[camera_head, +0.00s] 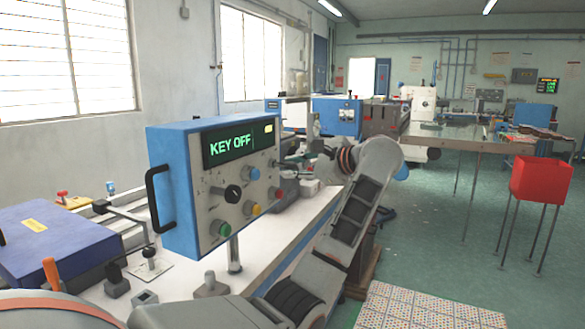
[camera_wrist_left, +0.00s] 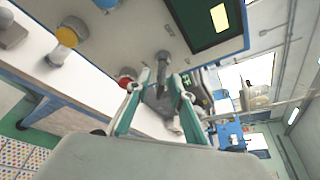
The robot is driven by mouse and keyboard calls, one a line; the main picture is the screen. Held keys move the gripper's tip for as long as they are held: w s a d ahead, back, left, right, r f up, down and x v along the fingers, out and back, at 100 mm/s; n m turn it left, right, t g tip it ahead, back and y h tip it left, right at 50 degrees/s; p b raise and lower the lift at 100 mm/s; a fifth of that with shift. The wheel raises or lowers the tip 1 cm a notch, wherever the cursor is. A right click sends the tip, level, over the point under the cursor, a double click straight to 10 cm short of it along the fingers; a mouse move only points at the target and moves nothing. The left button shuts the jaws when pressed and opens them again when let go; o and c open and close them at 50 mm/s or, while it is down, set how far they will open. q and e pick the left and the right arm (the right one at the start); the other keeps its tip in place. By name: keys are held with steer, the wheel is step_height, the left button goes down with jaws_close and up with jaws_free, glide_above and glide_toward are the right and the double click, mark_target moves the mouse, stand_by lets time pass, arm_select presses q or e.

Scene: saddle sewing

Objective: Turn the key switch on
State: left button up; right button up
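The blue control box (camera_head: 174,170) stands on the bench, and its dark display (camera_head: 238,144) reads "KEY OFF" in green. The display also shows at the upper right of the left wrist view (camera_wrist_left: 196,22). The key switch (camera_wrist_left: 163,60) is a small grey part sticking out of the panel, near the red button (camera_wrist_left: 127,77). My left gripper (camera_head: 286,161) is at the panel's right edge. In the left wrist view its two teal fingers (camera_wrist_left: 160,80) are apart, with the key switch between or just beyond their tips. Contact is unclear. My right gripper is not in view.
The panel also carries a black knob (camera_head: 233,193), a yellow button (camera_head: 251,208) and a green button (camera_head: 221,229). A dark blue case (camera_head: 55,243) lies on the bench at left. A red bin (camera_head: 541,180) stands at right. The floor between is open.

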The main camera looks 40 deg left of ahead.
arm_select(q)
jaws_close()
